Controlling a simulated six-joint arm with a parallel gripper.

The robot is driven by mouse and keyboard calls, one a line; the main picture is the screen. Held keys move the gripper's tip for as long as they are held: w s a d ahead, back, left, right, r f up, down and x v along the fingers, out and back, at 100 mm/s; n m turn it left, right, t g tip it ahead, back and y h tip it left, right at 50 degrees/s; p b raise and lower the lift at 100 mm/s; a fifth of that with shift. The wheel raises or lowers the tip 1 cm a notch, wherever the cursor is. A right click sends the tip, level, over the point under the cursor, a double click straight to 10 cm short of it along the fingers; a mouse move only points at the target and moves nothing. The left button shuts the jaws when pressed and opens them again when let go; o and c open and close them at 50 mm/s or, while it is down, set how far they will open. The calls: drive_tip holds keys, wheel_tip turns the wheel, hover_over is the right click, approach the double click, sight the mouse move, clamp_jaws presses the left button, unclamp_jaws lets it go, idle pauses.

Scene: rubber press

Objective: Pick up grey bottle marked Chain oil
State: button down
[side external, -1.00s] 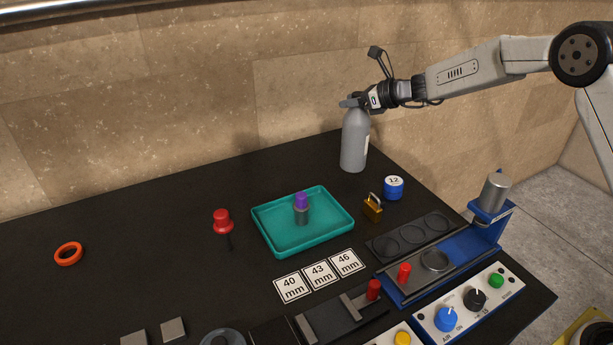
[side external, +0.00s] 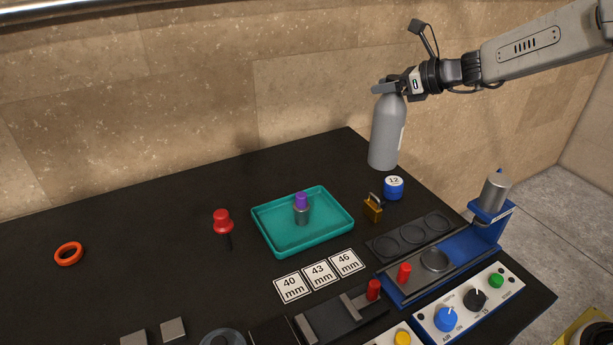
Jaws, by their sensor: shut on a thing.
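The grey bottle (side external: 387,132) is upright near the back right edge of the black table, with a white label partly visible on its right side. The label's writing cannot be read from here. My gripper (side external: 388,87) is shut on the top of the bottle, reaching in from the right. The bottle looks raised off the table, though the gap under its base is hard to see.
A blue tin marked 12 (side external: 394,187) and a brass padlock (side external: 373,207) stand just in front of the bottle. A teal tray (side external: 268,238) holds a purple-topped piece (side external: 301,201). A blue press (side external: 487,232) stands at right.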

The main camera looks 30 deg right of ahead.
drive_tip(key=shift+s+r, duration=0.5)
drive_tip(key=shift+s, duration=0.35)
